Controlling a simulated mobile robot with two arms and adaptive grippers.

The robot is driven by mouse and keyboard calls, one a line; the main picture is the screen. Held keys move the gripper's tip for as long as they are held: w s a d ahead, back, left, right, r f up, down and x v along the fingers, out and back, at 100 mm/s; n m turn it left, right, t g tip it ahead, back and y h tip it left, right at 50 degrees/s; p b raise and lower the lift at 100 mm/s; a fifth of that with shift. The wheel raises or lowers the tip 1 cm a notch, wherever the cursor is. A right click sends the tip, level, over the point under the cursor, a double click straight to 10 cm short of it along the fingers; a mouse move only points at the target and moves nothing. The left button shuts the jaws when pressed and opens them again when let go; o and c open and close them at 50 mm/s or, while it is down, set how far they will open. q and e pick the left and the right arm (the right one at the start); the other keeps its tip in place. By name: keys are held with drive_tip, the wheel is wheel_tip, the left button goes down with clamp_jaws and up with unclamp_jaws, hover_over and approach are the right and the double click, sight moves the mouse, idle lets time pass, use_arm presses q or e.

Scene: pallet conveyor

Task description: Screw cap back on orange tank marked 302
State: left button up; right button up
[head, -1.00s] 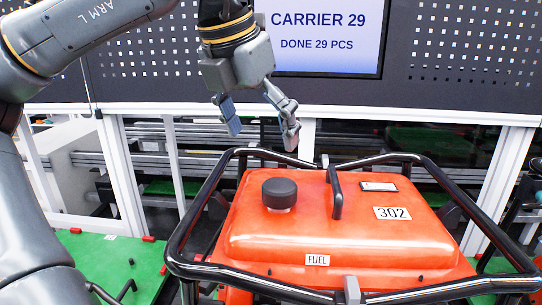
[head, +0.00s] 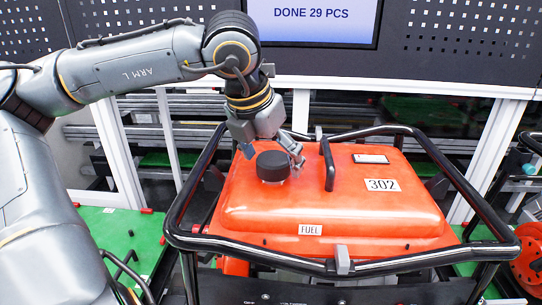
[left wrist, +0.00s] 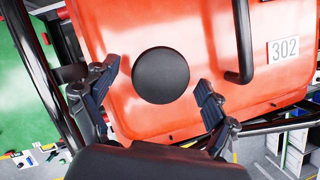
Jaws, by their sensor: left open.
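The orange tank (head: 340,205) marked 302 sits inside a black tube frame, with a FUEL label on its front edge. The black cap (head: 272,166) sits on the tank's top at the left, and it also shows in the left wrist view (left wrist: 160,75). My left gripper (head: 270,152) is open just behind and above the cap. In the left wrist view my left gripper's fingers (left wrist: 155,95) are spread to either side of the cap, a little below it in the picture, apart from it. The cap's seating on the neck is hidden. My right gripper is out of view.
A black handle (head: 327,165) rises from the tank right of the cap. The black tube frame (head: 440,160) surrounds the tank. A green pallet (head: 115,235) lies at the left, and a screen (head: 318,20) hangs behind. An orange reel (head: 530,262) stands at the right.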

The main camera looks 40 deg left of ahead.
use_arm(q)
drive_tip(key=c, duration=1.2)
drive_tip(key=m+h, duration=0.1)
drive_tip(key=m, duration=0.3)
drive_tip(key=shift+a+m+h+p, duration=0.15)
drive_tip(key=shift+m+h+p, duration=0.15)
drive_tip(key=shift+h, duration=0.1)
